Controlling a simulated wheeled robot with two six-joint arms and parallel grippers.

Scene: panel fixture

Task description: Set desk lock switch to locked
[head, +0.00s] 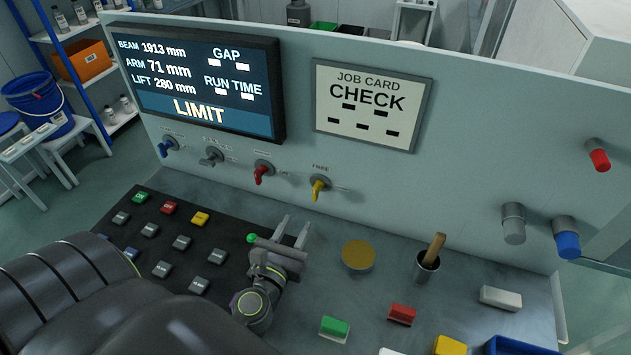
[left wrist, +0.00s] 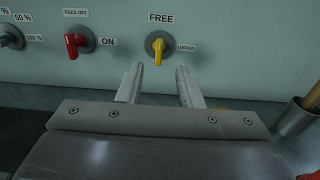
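The desk lock switch is a yellow lever knob (head: 318,187) on a grey round base, on the upright panel under the job card. It also shows in the left wrist view (left wrist: 158,49), with FREE above it and LOCKED to its right. Its yellow handle hangs downward in the picture; I cannot tell for sure which label it is set to. My left gripper (head: 294,228) is open and empty, below and in front of the switch, apart from it. In the left wrist view its two fingers (left wrist: 161,84) point at the panel below the switch. My right gripper is not in view.
A red switch (head: 263,174) sits left of the yellow one, with grey and blue switches (head: 167,147) further left. The button pad (head: 150,245) lies under my left arm. A brass disc (head: 358,255) and a cup with a wooden handle (head: 428,264) stand to the right.

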